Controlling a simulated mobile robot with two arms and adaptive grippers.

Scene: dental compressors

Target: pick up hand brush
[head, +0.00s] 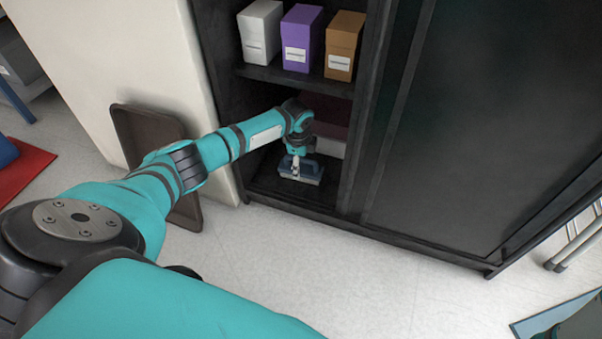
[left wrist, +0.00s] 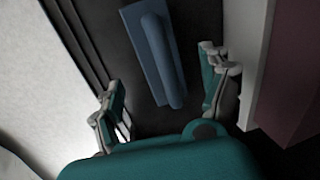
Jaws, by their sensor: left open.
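The hand brush (head: 308,172) is blue and lies on the bottom shelf of the dark cabinet. In the left wrist view the brush (left wrist: 153,55) shows as a blue block with a raised handle. My left gripper (head: 296,168) reaches into the cabinet, just above the brush. In the left wrist view the left gripper (left wrist: 160,105) is open, with its fingers spread to either side of the near end of the handle. I cannot tell whether a finger touches it. My right gripper is not in view.
The cabinet (head: 270,73) has a middle shelf with white (head: 260,32), purple (head: 302,38) and brown (head: 343,45) boxes. A box (head: 331,147) stands behind the brush. A dark door (head: 450,120) covers the right side. A brown tray (head: 140,130) leans at the left.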

